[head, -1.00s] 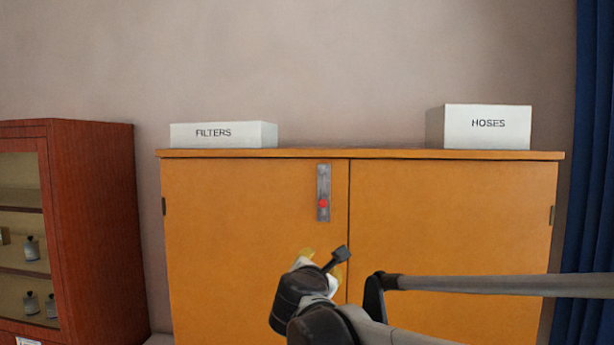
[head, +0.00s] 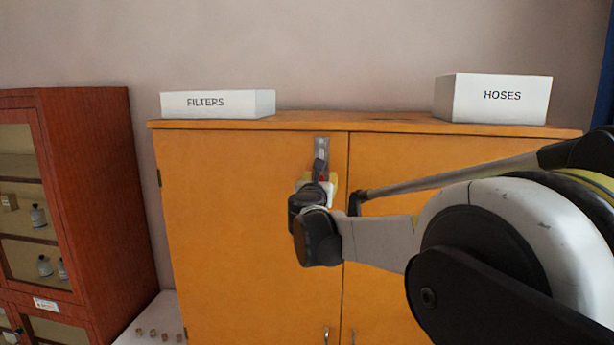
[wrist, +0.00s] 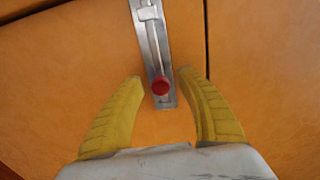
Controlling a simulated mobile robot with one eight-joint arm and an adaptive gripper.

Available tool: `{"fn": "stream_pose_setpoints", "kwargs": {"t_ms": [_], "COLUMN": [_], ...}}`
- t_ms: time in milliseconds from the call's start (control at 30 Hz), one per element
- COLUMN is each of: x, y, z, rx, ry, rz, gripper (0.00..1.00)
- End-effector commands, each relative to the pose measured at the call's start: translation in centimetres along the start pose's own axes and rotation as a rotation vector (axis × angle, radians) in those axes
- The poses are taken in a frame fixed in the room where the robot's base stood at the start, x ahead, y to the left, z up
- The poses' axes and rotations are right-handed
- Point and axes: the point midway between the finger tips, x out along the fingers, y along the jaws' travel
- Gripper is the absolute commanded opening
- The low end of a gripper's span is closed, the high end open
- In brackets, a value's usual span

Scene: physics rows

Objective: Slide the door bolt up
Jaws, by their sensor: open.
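The door bolt is a grey metal strip (wrist: 150,45) with a red knob (wrist: 160,86) near its lower end, fixed on the left door of the orange cabinet. In the head view the top of the bolt plate (head: 321,146) shows, while my wrist hides most of the rest. My gripper (wrist: 160,78) is open, its yellow fingers on either side of the red knob. I cannot tell whether either finger touches the knob. In the head view my gripper (head: 318,184) is in front of the bolt's lower part.
The orange cabinet (head: 230,230) has a seam between its doors and handles low down. White boxes marked FILTERS (head: 218,104) and HOSES (head: 493,99) stand on top. A red-brown glass cabinet (head: 100,190) is at the left. Small blocks lie on a low white surface (head: 150,318) between them.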

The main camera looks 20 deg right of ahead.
Motion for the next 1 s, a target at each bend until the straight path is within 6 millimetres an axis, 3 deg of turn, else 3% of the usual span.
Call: {"fn": "stream_pose_setpoints", "kwargs": {"t_ms": [367,500,700,1000], "x": [0.7,0.7,0.7,0.7], "y": [0.0,0.0,0.0,0.0], "z": [0.0,0.0,0.3,4.2], "rx": [0.001,0.001,0.001,0.001], "ry": [0.000,0.000,0.000,0.000], "rz": [0.000,0.000,0.000,0.000], "gripper": [0.43,0.00,0.00,0.00]}}
